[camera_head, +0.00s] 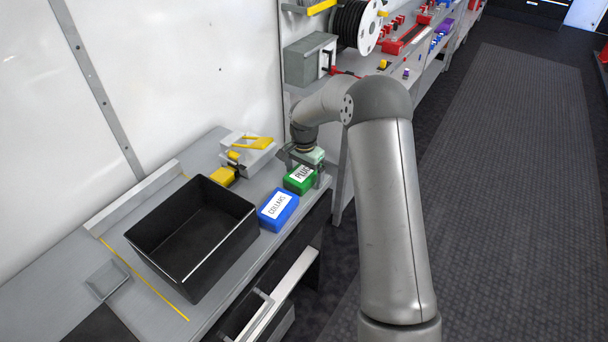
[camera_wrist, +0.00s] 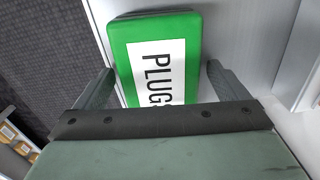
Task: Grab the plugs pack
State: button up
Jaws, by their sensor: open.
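The plugs pack (camera_head: 299,179) is a green box with a white label, lying on the grey bench near its front edge. In the wrist view the plugs pack (camera_wrist: 153,30) lies ahead of my gripper, its label reading "PLUGS". My gripper (camera_wrist: 158,80) is open, with one finger on each side of the pack's near part. I cannot tell whether the fingers touch it. In the head view my gripper (camera_head: 308,170) is over the pack and hides part of it.
A blue box labelled "CELLARS" or similar (camera_head: 278,210) sits close beside the green pack. A large empty black bin (camera_head: 231,243) stands to the left. A yellow and white device (camera_head: 250,158) is behind. A reel and shelves with red parts (camera_head: 403,38) stand farther back.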

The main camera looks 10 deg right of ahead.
jog(key=c, duration=1.2)
jog(key=shift+o, duration=0.2)
jog(key=shift+r, duration=0.1)
